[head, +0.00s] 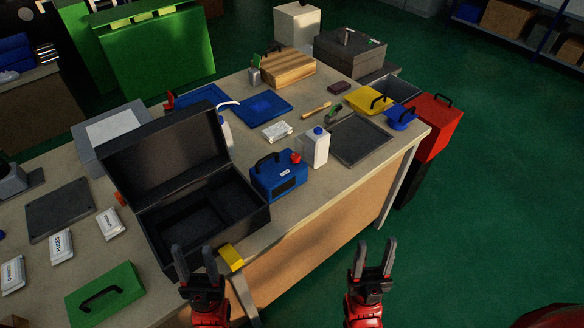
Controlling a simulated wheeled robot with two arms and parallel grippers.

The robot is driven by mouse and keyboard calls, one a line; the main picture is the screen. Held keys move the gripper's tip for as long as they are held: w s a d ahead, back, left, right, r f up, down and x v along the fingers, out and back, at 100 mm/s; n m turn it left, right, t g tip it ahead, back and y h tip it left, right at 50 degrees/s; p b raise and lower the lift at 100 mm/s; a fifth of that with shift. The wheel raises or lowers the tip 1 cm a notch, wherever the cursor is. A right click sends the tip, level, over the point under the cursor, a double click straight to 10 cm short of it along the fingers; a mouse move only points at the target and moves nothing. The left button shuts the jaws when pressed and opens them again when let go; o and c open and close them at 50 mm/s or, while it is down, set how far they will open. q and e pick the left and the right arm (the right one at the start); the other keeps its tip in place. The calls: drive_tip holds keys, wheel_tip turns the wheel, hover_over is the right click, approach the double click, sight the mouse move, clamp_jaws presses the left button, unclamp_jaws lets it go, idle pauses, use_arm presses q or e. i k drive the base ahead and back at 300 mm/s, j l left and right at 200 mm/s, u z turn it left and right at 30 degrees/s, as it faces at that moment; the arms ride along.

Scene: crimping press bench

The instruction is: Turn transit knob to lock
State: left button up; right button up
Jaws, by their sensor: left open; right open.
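A small blue device (278,180) with a black handle on top and a dark front panel stands on the bench, right of the open black case. A red knob (296,157) sits at its upper right corner; I cannot read any lock marking, and its setting is too small to tell. My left gripper (194,258) is open and empty, in front of the black case and lower left of the blue device. My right gripper (373,258) is open and empty, beyond the bench's front edge and lower right of the device. Neither gripper touches the knob.
The open black case (237,220) stands left of the device. A white bottle (316,148) with a blue cap stands close on its right. A yellow block (231,257) lies at the bench edge near my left gripper. A dark mat (360,140) lies further right.

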sight(294, 158)
drive_tip(key=i+l+z, duration=0.1)
drive_tip(key=z, duration=0.3)
drive_tip(key=i+l+z, duration=0.15)
drive_tip(key=z, duration=0.2)
drive_tip(key=i+l+z, duration=0.15)
drive_tip(key=z, duration=0.25)
drive_tip(key=i+l+u, duration=0.1)
drive_tip(key=u, duration=0.3)
drive_tip(key=i+l+u, duration=0.15)
drive_tip(key=u, duration=0.25)
drive_tip(key=l+u, duration=0.2)
drive_tip(key=u, duration=0.2)
drive_tip(key=i, duration=0.05)
